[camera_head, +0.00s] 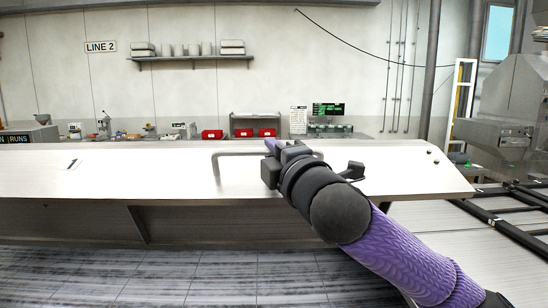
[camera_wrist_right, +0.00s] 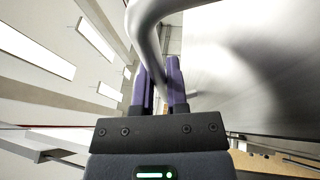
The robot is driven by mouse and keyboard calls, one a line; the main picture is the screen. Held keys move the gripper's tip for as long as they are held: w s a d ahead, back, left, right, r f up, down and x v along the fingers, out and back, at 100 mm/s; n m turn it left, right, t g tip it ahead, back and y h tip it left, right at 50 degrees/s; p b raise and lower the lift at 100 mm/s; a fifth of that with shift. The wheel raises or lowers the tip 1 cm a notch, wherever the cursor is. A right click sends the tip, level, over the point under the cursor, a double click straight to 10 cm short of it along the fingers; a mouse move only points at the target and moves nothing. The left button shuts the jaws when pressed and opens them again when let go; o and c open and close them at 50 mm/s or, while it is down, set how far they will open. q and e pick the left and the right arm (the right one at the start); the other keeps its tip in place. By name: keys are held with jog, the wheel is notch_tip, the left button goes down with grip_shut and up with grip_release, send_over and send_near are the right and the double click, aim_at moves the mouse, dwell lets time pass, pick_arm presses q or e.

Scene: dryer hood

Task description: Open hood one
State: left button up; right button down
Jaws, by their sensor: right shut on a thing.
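Hood one (camera_head: 120,170) is a long, pale brushed-metal panel across the head view, marked with a "1" (camera_head: 73,164) at its left. A bent metal bar handle (camera_head: 232,154) is on the panel near the middle. My right gripper (camera_head: 270,160) is at the right part of this handle. In the right wrist view the purple fingers (camera_wrist_right: 160,88) are shut around the handle bar (camera_wrist_right: 147,28), which curves away above them. The hood's metal face (camera_wrist_right: 240,60) fills the right of that view. My right arm hides part of the hood. My left gripper is not in view.
Red bins (camera_head: 212,134) and small equipment stand on a bench behind the hood. Dark rails (camera_head: 510,220) and a grey machine (camera_head: 510,105) are at the right. Floor (camera_head: 200,280) shows in front.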

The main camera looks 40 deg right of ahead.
jog(key=shift+r, duration=0.1)
jog(key=c, duration=0.6)
grip_release()
jog(key=shift+w, duration=0.1)
jog(key=shift+c, duration=0.2)
jog(key=shift+s+a+f+b, duration=0.1)
jog(key=shift+s+f+b, duration=0.2)
jog(key=shift+s+b, duration=0.2)
jog(key=b+v, duration=0.8)
jog(key=shift+s+r, duration=0.2)
jog(key=shift+s, duration=0.25)
jog(key=shift+a, duration=0.1)
